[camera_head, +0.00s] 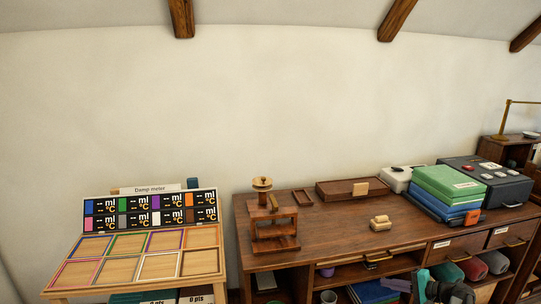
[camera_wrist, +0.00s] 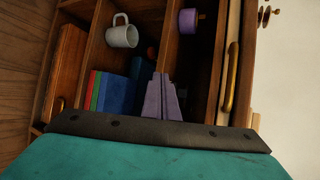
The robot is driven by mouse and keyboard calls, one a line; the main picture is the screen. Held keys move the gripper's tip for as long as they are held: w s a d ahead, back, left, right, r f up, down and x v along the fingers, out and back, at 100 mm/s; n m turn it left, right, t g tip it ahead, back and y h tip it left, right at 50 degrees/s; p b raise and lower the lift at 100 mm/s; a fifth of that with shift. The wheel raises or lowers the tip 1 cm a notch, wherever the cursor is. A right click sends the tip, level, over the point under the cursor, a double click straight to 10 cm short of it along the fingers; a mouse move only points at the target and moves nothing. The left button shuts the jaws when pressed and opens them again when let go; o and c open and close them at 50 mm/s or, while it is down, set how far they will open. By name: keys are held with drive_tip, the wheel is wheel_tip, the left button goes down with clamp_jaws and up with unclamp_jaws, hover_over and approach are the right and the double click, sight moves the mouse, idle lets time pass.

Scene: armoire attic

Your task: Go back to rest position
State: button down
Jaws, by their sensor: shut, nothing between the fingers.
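My gripper shows in the wrist view as two pale purple fingers (camera_wrist: 161,80), close together with nothing between them. They point toward the open shelves of a wooden desk, which appears sideways in this view.
In the wrist view, a pale mug (camera_wrist: 122,35), a purple cup (camera_wrist: 188,20) and several books (camera_wrist: 115,92) are in the shelves, near a brass handle (camera_wrist: 230,78). The desk top holds stacked boxes (camera_head: 448,183) and a wooden stand (camera_head: 274,230). A sorting board (camera_head: 137,266) stands left.

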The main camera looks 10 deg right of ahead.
drive_tip(key=s+a+f+n+g+y+p, duration=0.15)
drive_tip(key=a+f, duration=0.25)
drive_tip(key=a, duration=0.5)
drive_tip(key=a+f+n+g+p, duration=0.15)
drive_tip(key=a+f, duration=0.25)
drive_tip(key=a, duration=0.6)
drive_tip(key=s+a+f+n+g+p, duration=0.1)
drive_tip(key=s+a+f+g, duration=0.3)
drive_tip(key=a, duration=0.4)
drive_tip(key=s+a+f+n+g+p, duration=0.15)
drive_tip(key=s+a+f, duration=0.25)
drive_tip(key=s+a, duration=0.4)
drive_tip(key=s+a+f+n+g+h+p, duration=0.1)
drive_tip(key=s+a+f+n+g+h, duration=0.2)
drive_tip(key=s, duration=0.6)
drive_tip(key=s+a+f+n+g+h+p, duration=0.1)
drive_tip(key=s+a+f+g, duration=0.2)
drive_tip(key=s+a, duration=0.35)
drive_tip(key=s+d+n+g+h, duration=0.1)
drive_tip(key=s+d+n+h, duration=0.2)
drive_tip(key=s+d+h, duration=0.3)
drive_tip(key=s+d, duration=0.3)
drive_tip(key=s, duration=0.2)
drive_tip(key=shift+s+d+f+p, duration=0.25)
drive_tip(key=shift+d+f+p, duration=0.05)
drive_tip(key=shift+d+f, duration=0.1)
